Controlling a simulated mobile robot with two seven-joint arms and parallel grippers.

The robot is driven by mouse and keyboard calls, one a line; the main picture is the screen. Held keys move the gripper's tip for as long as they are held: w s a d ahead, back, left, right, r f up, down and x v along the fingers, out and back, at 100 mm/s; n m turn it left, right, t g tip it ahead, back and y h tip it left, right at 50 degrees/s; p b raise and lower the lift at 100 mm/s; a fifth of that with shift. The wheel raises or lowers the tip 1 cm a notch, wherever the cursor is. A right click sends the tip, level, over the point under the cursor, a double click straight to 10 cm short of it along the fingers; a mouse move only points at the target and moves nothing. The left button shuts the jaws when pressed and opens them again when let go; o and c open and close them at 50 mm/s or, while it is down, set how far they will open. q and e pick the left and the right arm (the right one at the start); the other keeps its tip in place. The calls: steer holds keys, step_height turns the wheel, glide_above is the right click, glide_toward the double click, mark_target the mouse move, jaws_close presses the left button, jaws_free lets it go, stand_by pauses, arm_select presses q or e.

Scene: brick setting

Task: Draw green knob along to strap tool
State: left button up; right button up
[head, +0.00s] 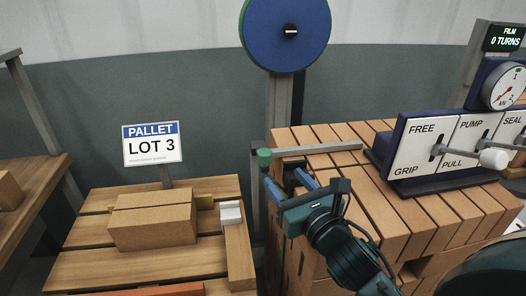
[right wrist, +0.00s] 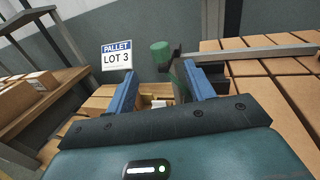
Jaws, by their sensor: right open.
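The strap tool seems to be the panel (head: 412,158) with FREE/GRIP, PUMP/PULL and SEAL markings, near the bar's right end. My right gripper (head: 288,183) is open, just below and right of the knob in the head view. Its blue fingers (right wrist: 160,77) hold nothing and look apart from the knob. My left gripper is out of view.
The brick stack (head: 450,212) stands under the panel and right of my gripper. A wooden pallet (head: 100,232) with a brick (head: 153,221) and a LOT 3 sign (head: 152,146) is at left. A blue reel (head: 285,32) stands behind on a post.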

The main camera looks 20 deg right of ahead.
mark_target(268, 159)
steer(key=w+p, duration=0.1)
steer(key=w, duration=0.9)
steer(key=shift+w+a, duration=0.15)
steer(key=shift+w, duration=0.2)
steer(key=shift+c, duration=0.4)
jaws_close()
